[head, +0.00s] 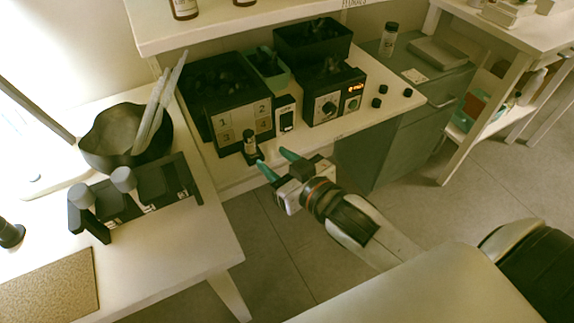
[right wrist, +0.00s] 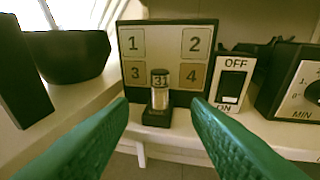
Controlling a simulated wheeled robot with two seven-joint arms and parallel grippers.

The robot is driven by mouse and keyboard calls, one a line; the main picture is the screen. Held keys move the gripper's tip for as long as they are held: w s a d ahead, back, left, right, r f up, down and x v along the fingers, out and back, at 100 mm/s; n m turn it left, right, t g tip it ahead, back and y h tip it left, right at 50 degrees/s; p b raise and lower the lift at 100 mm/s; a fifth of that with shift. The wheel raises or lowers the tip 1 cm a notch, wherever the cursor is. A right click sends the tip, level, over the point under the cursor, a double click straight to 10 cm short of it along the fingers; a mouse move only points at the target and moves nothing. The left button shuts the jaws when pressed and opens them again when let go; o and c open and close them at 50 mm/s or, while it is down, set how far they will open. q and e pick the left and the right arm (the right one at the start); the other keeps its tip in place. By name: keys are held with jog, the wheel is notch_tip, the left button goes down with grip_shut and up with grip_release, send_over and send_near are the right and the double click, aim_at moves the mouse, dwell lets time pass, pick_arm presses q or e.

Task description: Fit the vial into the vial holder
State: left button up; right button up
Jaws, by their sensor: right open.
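A small clear vial (head: 249,141) with a dark cap stands upright near the front edge of the white shelf in the head view. In the right wrist view, the vial (right wrist: 160,92) shows a "31" label on top and stands in or on a small dark block (right wrist: 157,117); its seating is unclear. I cannot tell whether this block is the vial holder. My right gripper (head: 275,162) has green fingers, open and empty, just in front of the vial. In the wrist view, the fingers (right wrist: 160,115) lie either side of the vial, apart from it. My left gripper is out of view.
A black box with panels numbered 1 to 4 (right wrist: 168,44) stands behind the vial. A switch box (right wrist: 232,82) and a dial unit (head: 333,95) are to its right. On the left bench are a dark bowl (head: 100,143) and a black rack (head: 152,185).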

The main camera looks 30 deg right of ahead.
jog(key=s+d+f+m+g+h+p, duration=0.1)
jog(key=s+d+f+g+h, duration=0.15)
jog(key=f, duration=0.85)
jog(key=s+d+f+g+h, duration=0.15)
jog(key=s+f+g, duration=0.25)
jog(key=f, duration=0.7)
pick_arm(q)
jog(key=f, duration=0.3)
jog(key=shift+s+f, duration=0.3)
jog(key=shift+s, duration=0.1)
pick_arm(e)
jog(key=s+f+g+y, duration=0.1)
jog(key=s+f+g, duration=0.5)
jog(key=s+f, duration=0.4)
notch_tip(320, 180, down, 4)
jog(key=shift+s+a+f+n, duration=0.1)
jog(key=shift+s+a+n, duration=0.05)
jog(key=shift+a+n, duration=0.2)
